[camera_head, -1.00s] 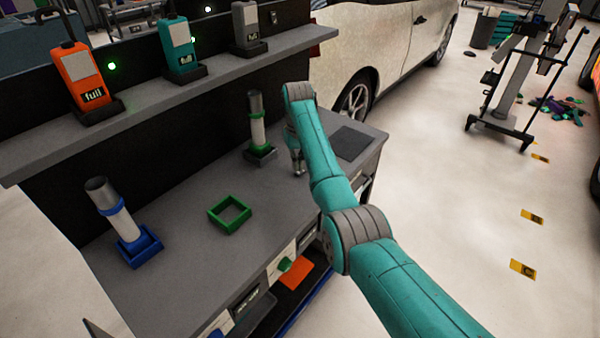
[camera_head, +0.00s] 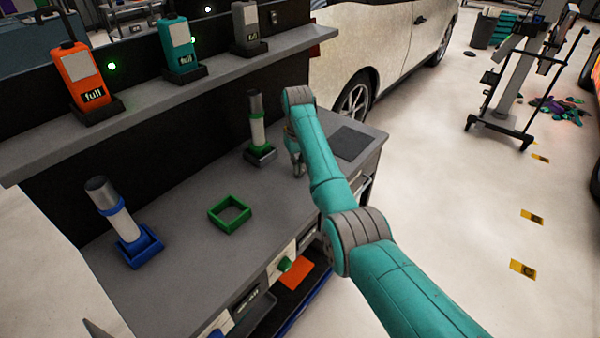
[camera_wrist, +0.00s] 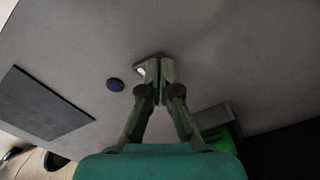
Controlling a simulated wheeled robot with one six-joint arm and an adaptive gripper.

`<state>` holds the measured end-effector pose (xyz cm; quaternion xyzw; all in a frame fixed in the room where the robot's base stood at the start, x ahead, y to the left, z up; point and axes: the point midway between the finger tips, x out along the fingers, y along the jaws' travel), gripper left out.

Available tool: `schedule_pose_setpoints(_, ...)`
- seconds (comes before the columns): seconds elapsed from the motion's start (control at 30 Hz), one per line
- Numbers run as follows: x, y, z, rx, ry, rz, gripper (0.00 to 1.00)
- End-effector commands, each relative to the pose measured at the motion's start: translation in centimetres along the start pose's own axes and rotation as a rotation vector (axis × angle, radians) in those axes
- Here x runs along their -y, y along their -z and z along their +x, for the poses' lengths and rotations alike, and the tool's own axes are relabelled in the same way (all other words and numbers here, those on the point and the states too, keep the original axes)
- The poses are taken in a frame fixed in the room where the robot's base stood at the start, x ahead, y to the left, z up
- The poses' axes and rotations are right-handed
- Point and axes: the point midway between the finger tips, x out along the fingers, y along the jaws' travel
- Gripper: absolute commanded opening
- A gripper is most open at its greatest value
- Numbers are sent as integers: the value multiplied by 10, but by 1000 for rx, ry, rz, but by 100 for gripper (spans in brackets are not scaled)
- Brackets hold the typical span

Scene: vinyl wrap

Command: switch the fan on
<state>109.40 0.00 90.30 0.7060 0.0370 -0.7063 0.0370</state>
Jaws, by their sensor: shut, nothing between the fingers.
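My gripper (camera_head: 299,173) points down at the right part of the grey workbench, its fingertips close to the surface. In the wrist view my gripper (camera_wrist: 160,64) is shut and empty. Its tips cover part of a small dark fitting (camera_wrist: 140,71) with a pale bright spot; I cannot tell whether they touch it. A round dark blue button or disc (camera_wrist: 115,85) lies on the bench just left of the tips. I cannot make out a fan in either view, nor tell whether the fitting is its switch.
A dark flat pad (camera_head: 352,143) lies right of my gripper. A green-collared cylinder in a holder (camera_head: 256,122) stands close on the left. A green square frame (camera_head: 229,226) and a blue-collared cylinder (camera_head: 119,218) are farther left. A shelf (camera_head: 150,97) runs along the back.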

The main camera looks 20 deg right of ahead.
Motion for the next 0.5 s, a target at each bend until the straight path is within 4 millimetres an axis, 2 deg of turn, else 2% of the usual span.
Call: schedule_pose_setpoints(0.5, 0, 0, 7, 0, 0, 0, 0)
